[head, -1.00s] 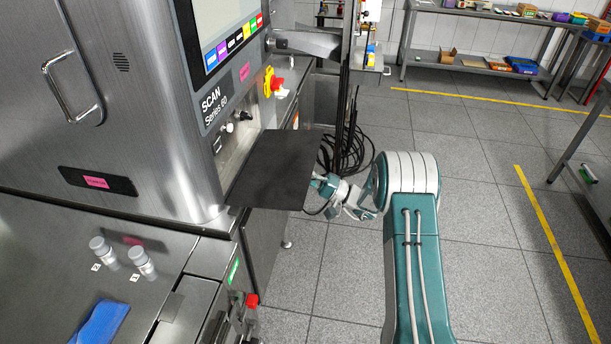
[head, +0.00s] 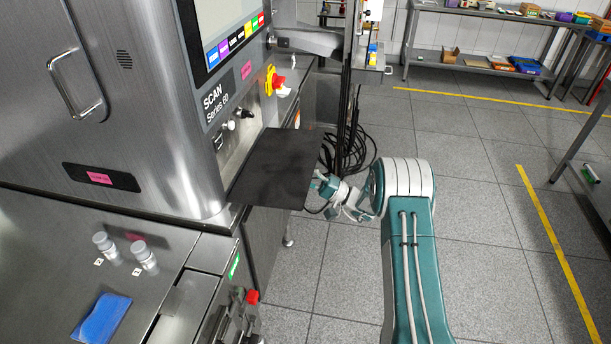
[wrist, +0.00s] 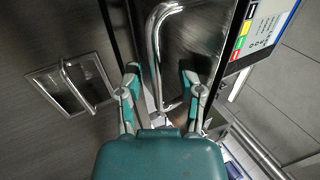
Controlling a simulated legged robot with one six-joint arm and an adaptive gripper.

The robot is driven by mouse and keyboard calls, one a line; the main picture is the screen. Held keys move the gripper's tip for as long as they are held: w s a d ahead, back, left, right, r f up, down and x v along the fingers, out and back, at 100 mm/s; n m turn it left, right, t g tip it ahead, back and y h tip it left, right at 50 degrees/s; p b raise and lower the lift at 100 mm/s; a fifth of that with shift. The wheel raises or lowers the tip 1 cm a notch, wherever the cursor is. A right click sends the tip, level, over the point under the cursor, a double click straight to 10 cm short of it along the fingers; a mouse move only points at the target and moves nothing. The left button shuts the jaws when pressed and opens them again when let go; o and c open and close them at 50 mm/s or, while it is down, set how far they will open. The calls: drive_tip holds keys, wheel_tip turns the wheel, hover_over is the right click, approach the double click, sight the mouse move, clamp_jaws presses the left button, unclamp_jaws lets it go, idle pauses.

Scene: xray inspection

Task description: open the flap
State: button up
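The flap appears to be the dark flat panel (head: 275,165) jutting from the front of the scanner in the head view. In the wrist view, a curved metal handle (wrist: 154,45) stands on a dark, shiny panel (wrist: 200,30), which seems to be the same flap. My gripper (wrist: 161,75) is open, its fingers apart on either side of the handle's lower part. I cannot tell whether either finger touches it. In the head view, my gripper (head: 328,188) is at the panel's right edge, partly hidden behind it.
The scanner (head: 150,100) has a large bar handle (head: 78,85), a screen with coloured buttons (head: 235,45) and a red-and-yellow stop button (head: 278,86). Cables hang behind the panel.

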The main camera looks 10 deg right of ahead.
drive_tip(key=v, duration=1.2)
idle(0.4)
